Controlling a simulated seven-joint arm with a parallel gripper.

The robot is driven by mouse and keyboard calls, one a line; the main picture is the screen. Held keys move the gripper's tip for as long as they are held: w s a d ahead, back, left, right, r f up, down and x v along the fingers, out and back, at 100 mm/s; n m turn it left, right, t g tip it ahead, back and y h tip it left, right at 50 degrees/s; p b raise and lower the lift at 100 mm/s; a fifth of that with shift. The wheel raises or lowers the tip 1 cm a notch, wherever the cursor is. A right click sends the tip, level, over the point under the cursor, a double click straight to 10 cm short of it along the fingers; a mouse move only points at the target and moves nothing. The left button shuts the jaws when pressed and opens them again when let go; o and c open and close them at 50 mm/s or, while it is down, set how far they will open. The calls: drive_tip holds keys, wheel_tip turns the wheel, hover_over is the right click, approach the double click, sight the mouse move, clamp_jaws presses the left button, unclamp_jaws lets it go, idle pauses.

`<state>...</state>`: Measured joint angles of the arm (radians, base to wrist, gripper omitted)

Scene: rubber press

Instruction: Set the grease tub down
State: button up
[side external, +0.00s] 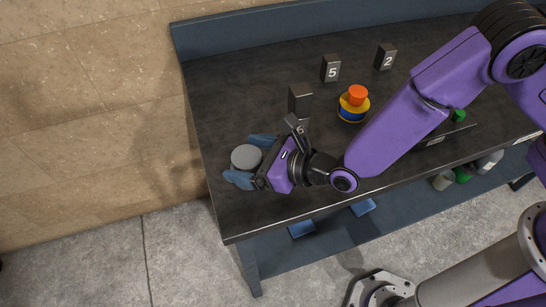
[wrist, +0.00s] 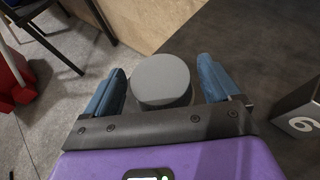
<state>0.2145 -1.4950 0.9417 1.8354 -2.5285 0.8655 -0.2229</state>
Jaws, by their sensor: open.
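The grease tub (side external: 246,157) is a round tub with a grey lid near the left end of the dark bench top. It stands upright and seems to rest on the bench. My gripper (side external: 250,158) is open around it, with one blue finger on either side. In the wrist view the tub (wrist: 162,80) sits between the two fingers of my gripper (wrist: 160,90), with a gap to each finger. The tub's lower side is mostly hidden below its lid.
A block marked 6 (wrist: 300,108) stands right of my gripper in the wrist view. Blocks marked 5 (side external: 331,68) and 2 (side external: 386,56) stand farther back. A blue, yellow and orange stack (side external: 354,103) is mid-bench. The bench's left edge is close to the tub.

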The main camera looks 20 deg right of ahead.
drive_tip(key=v, duration=1.1)
drive_tip(key=shift+s+d, duration=0.2)
drive_tip(key=shift+d, duration=0.05)
drive_tip(key=w+d+r+m+t+h, duration=0.1)
drive_tip(key=w+d+r+m+h, duration=0.15)
drive_tip(key=d+m, duration=0.35)
drive_tip(key=w+d+r+m+h, duration=0.1)
drive_tip(key=d+r+m+h, duration=0.1)
drive_tip(key=d+m+h, duration=0.45)
drive_tip(key=w+d+r+m+t+h, duration=0.15)
drive_tip(key=d+m, duration=0.25)
drive_tip(key=d, duration=0.5)
drive_tip(key=s+d+m+g+h, duration=0.2)
drive_tip(key=s+d+m+g, duration=0.45)
drive_tip(key=d+m, duration=0.3)
drive_tip(key=s+d+r+m+g+y, duration=0.1)
drive_tip(key=s+m+g+y, duration=0.2)
drive_tip(key=s, duration=0.8)
drive_tip(key=shift+d+r+m+g, duration=0.35)
drive_tip(key=shift+m+g, duration=0.75)
drive_tip(key=shift+m, duration=0.6)
drive_tip(key=shift+s+y, duration=0.1)
drive_tip(key=shift+y, duration=0.15)
